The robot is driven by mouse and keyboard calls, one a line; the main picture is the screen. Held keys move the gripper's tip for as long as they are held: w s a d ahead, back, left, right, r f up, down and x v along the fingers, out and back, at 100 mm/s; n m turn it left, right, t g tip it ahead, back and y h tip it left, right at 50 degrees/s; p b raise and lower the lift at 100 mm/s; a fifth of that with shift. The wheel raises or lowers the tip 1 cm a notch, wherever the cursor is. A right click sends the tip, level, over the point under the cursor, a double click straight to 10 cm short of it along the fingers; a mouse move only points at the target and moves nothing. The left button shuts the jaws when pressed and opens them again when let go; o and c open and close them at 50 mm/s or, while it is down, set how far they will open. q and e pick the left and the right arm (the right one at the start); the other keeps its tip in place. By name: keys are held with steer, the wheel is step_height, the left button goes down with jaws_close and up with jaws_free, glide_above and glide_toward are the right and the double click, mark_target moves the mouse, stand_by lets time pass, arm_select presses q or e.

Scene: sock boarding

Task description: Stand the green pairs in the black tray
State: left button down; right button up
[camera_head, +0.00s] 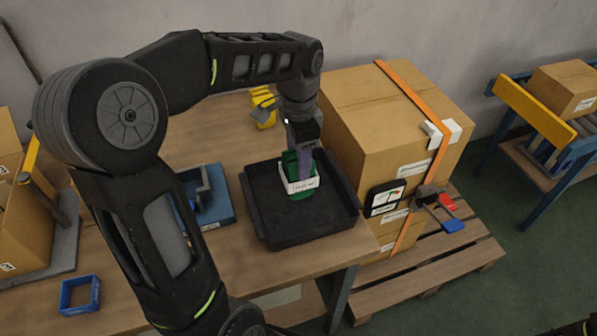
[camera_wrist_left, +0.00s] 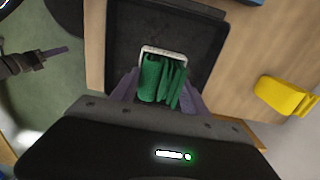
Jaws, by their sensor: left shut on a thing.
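A green pair (camera_head: 302,194) with a white band around it is upright over the middle of the black tray (camera_head: 262,218). My left gripper (camera_head: 299,168) reaches down from above and is shut on it. The left wrist view shows the green folds (camera_wrist_left: 162,82) and white band between my two purple fingers, with the tray (camera_wrist_left: 125,35) behind. I cannot tell whether the pair's bottom touches the tray floor. The bare tray around it looks empty. My right gripper (camera_wrist_left: 48,54) appears at the left of the left wrist view; its jaws are unclear.
Large strapped cartons (camera_head: 355,110) stand close to the tray's right side. A yellow object (camera_head: 263,108) is behind the tray.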

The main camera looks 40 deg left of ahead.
arm_select(q)
steer(key=shift+f, duration=0.2)
step_height(320, 180, down, 4)
steer(key=shift+r, duration=0.2)
stand_by(0.3)
steer(key=shift+f, duration=0.2)
steer(key=c, duration=0.6)
jaws_free()
steer(key=shift+o, duration=0.2)
